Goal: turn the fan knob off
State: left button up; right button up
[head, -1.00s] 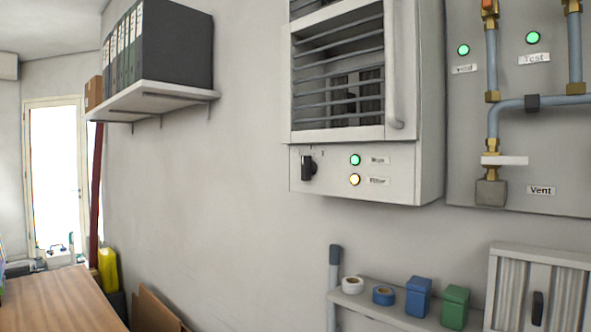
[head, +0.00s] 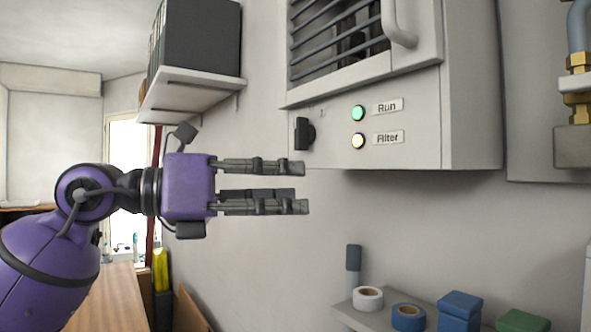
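The fan knob (head: 304,134) is a black knob on the left of the white control panel (head: 425,135), below the louvred opening. To its right are a green light (head: 358,113) labelled "Run" and a yellow light (head: 358,141) labelled "Filter", both lit. My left gripper (head: 306,187) comes in from the left, its fingers pointing right and spread apart with nothing between them. In the picture it is just below the knob and does not appear to touch it; the depth between them is hard to judge. My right gripper is not in view.
A shelf of binders (head: 193,88) is on the wall at upper left. Below the panel, a small shelf holds tape rolls (head: 368,298), a blue box (head: 460,306) and a green box (head: 522,321). Pipes (head: 580,80) are at the right. The wall below the panel is clear.

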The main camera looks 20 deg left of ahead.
aim_at(296, 133)
pick_arm(q)
jog(key=s+a+r+t+y, duration=0.3)
jog(key=a+r, duration=0.1)
jog(key=r, duration=0.4)
jog(key=shift+m, duration=0.3)
jog(key=x, duration=0.3)
jog(key=r+p+x, duration=0.1)
jog(key=x, duration=0.2)
jog(key=shift+d+r, duration=0.1)
jog(key=shift+w+d, duration=0.45)
jog(key=shift+w, duration=0.1)
grip_shut()
